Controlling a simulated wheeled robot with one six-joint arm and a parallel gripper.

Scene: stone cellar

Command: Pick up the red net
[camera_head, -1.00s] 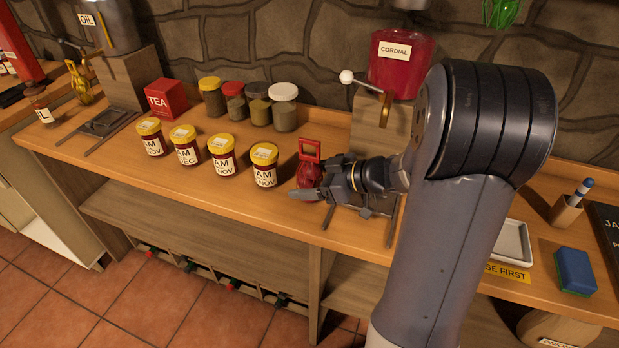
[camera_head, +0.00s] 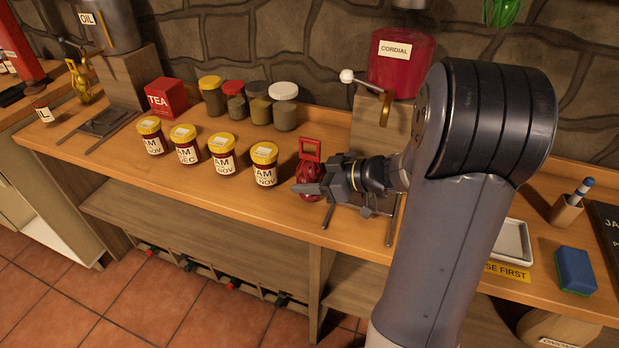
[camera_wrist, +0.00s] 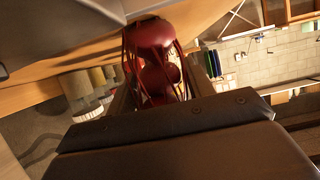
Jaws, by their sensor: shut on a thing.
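The red net (camera_head: 311,178) is a small mesh bag with a red loop handle at its top, holding rounded red items. In the head view it is upright at the counter's front, right of the jam jars. My gripper (camera_head: 310,189) is shut on it from the right. In the wrist view the red net (camera_wrist: 158,65) sits between my fingers (camera_wrist: 160,95). I cannot tell whether its bottom touches the counter.
Several yellow-lidded jam jars (camera_head: 224,158) stand left of the net, with spice jars (camera_head: 258,103) and a red tea box (camera_head: 165,98) behind. A cordial dispenser (camera_head: 399,65) stands behind my gripper. A blue sponge (camera_head: 575,271) lies at right.

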